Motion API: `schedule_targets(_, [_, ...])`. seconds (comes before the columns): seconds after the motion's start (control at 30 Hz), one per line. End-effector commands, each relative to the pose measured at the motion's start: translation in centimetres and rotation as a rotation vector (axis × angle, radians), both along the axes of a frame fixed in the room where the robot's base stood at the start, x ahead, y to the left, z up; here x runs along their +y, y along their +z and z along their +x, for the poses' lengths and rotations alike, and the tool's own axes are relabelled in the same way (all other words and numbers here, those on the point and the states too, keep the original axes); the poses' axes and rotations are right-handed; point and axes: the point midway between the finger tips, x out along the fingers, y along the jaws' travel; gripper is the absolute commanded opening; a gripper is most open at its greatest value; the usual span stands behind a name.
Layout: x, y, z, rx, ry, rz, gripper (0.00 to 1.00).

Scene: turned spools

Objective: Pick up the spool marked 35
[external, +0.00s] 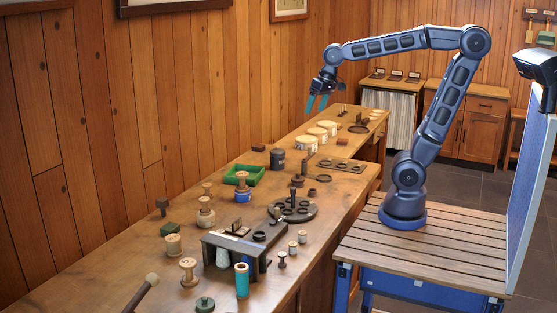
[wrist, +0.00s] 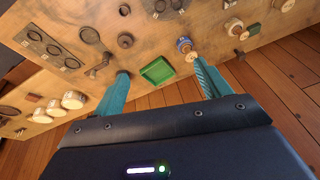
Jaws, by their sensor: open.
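No number 35 is readable on any spool, so I cannot tell which one is marked. Several spools stand on the long workbench (external: 120,262): a wooden spool (external: 188,270), a squat wooden spool (external: 173,245), a pale-wound spool (external: 205,214), a blue-wound spool (external: 243,192) and a tall teal spool (external: 242,281). Small pale spools (external: 303,237) stand near the front edge. My gripper (external: 316,104) is open and empty, high above the bench's far part. In the wrist view its teal fingers (wrist: 158,66) are apart, with the blue-wound spool (wrist: 184,44) beyond the right fingertip.
A green tray (external: 243,176) lies mid-bench, also in the wrist view (wrist: 157,71). A dark round holder (external: 293,211), a dark stand (external: 235,246), a dark canister (external: 277,159) and pale round tins (external: 306,145) crowd the bench. The wooden wall (external: 110,120) runs along its left side.

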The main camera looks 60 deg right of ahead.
Motion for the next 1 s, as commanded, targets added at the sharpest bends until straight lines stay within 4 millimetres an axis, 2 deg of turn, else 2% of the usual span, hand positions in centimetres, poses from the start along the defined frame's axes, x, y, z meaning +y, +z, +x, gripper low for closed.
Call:
schedule_targets(0.03, [1.2, 0.1, 1.4, 0.014, -0.01, 0.009, 0.76])
schedule_targets(0.2, [5.1, 0.6, 5.5, 0.054, -0.069, 0.042, 0.76])
schedule_targets(0.47, [12.2, 0.1, 11.2, 0.117, -0.162, 0.077, 0.76])
schedule_targets(0.7, [20.1, -1.6, 15.5, 0.172, -0.249, 0.095, 0.76])
schedule_targets(1.0, [31.1, -5.6, 19.1, 0.234, -0.363, 0.099, 0.76])
